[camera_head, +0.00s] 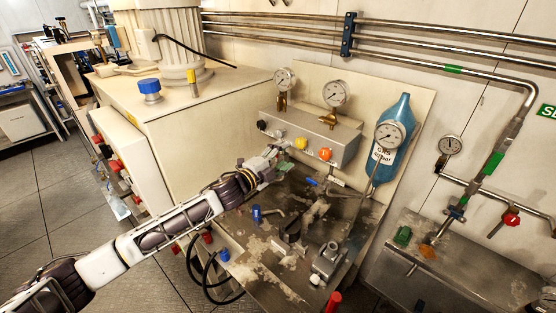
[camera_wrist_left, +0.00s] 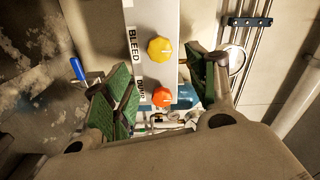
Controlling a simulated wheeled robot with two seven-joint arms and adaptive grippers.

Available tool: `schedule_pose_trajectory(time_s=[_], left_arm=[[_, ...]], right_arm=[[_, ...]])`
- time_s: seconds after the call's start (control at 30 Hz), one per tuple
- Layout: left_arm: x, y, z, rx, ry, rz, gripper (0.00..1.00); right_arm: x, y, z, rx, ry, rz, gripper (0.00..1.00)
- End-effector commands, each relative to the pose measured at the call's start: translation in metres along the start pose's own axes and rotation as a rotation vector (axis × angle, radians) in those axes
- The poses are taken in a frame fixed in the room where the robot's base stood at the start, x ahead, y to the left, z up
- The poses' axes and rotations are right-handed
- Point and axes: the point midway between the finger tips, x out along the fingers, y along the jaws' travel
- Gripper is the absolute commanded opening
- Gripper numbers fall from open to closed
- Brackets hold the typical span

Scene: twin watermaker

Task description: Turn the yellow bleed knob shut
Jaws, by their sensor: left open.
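The yellow bleed knob (camera_head: 300,143) is on the front of a grey box (camera_head: 290,124), beside an orange knob (camera_head: 325,154). In the left wrist view the yellow knob (camera_wrist_left: 160,49) is beside the printed word BLEED, with the orange knob (camera_wrist_left: 162,97) below it. My left gripper (camera_head: 279,157) is just in front of the box, to the left of the yellow knob in the head view. In the wrist view its green-padded fingers (camera_wrist_left: 163,75) are spread wide, and the yellow knob shows beyond the gap between them, not gripped. My right gripper is not in view.
Two gauges (camera_head: 336,94) stand on the box. A blue cylinder (camera_head: 401,108) with a gauge is to its right. Below lies a stained metal plate (camera_head: 265,268) with a blue-handled valve (camera_head: 257,214) and fittings. A large beige cabinet (camera_head: 205,122) stands to the left.

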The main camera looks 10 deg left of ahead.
Motion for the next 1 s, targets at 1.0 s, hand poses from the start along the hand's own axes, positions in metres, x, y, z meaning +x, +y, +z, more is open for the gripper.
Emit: schedule_pose_trajectory(time_s=[1.0], left_arm=[[-0.025, 0.011, -0.006, -0.072, -0.039, 0.010, 0.58]], right_arm=[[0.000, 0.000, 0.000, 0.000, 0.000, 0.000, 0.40]])
